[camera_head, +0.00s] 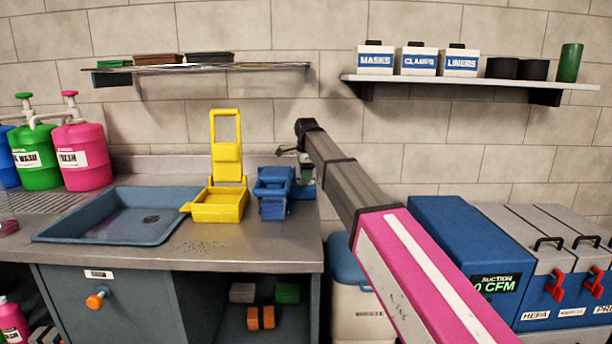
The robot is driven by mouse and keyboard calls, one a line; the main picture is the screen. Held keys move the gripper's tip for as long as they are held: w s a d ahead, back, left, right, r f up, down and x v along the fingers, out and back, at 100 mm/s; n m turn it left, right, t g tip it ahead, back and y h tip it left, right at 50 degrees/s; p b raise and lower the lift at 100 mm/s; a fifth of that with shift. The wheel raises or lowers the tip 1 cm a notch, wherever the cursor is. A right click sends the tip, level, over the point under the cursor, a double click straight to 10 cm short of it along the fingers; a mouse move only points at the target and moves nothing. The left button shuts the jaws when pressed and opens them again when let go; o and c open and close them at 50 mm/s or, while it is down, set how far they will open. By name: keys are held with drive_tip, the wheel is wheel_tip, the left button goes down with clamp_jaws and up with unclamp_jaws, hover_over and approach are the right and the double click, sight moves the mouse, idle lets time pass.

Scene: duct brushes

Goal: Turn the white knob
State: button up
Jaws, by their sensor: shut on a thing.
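I cannot make out a white knob in the head view. My arm reaches from the lower right toward the back wall. My gripper (290,150) is at its dark far end, above the back right corner of the metal counter, just above and behind the blue press-like device. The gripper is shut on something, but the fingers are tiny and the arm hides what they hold. A small pale and green thing (307,166) shows just below the gripper, partly covered. I cannot tell whether the gripper touches it.
A yellow wringer-like device (222,190) and the blue device (272,192) stand on the counter (270,245), right of the sink basin (120,218). An orange knob (96,300) is on the cabinet front. A blue suction unit (465,245) stands at right. Shelves (480,82) hang above.

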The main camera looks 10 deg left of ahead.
drive_tip(key=o, duration=0.9)
drive_tip(key=shift+r, duration=0.1)
drive_tip(key=r, duration=1)
drive_tip(key=shift+s+d+r, duration=0.1)
drive_tip(key=shift+s+r, duration=0.15)
drive_tip(key=shift+r, duration=0.05)
drive_tip(key=shift+s, duration=0.1)
